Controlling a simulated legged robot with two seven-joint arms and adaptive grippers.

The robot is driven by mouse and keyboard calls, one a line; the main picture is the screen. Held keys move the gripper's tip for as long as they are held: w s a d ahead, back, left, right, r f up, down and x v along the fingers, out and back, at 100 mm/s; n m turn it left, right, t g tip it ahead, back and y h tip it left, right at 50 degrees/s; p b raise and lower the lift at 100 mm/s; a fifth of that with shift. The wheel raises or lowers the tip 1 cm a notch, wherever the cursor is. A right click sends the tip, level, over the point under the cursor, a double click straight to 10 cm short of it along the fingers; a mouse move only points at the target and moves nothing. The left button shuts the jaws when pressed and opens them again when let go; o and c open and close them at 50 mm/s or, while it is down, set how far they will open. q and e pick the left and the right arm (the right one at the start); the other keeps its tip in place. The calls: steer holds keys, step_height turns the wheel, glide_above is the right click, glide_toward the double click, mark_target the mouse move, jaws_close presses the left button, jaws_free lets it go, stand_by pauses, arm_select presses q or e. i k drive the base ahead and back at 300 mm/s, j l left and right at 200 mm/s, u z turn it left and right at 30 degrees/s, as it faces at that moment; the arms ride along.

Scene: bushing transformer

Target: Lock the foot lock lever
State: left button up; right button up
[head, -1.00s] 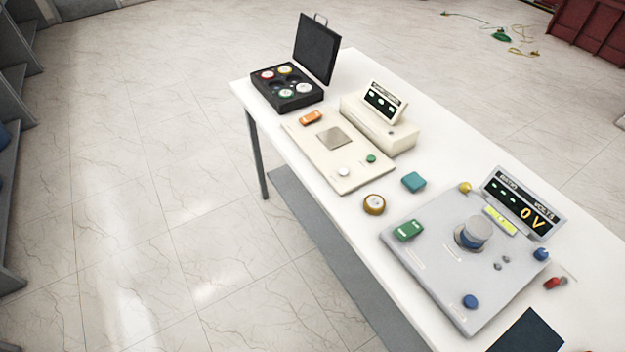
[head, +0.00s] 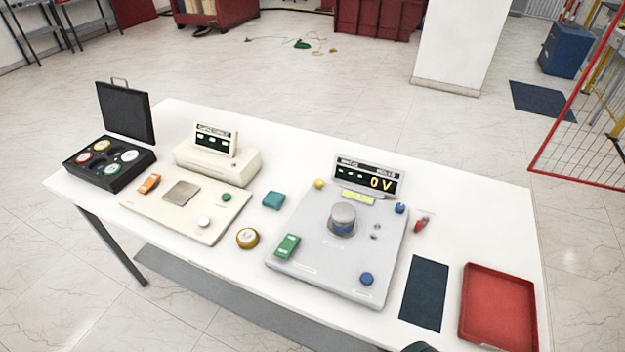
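I cannot make out a foot lock lever in the head view. A grey test unit (head: 310,262) lies on the white table, with a round silver and blue knob (head: 343,219) at its middle. A green switch block (head: 287,246) sits at its left edge, and a blue button (head: 366,279) is near its front right corner. Its display (head: 367,180) reads 0 V. Neither of my grippers can be recognised. A small dark shape shows at the bottom edge, and I cannot tell what it is.
The white table (head: 470,205) also carries a cream panel (head: 205,228), an open black case (head: 110,175), a tape roll (head: 247,238), a teal block (head: 273,200), a dark mat (head: 425,293) and a red tray (head: 499,310). A red barrier frame (head: 575,180) stands at right. Floor behind the table is mostly clear.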

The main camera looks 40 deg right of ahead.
mark_target(420, 224)
steer(key=z, duration=2.2)
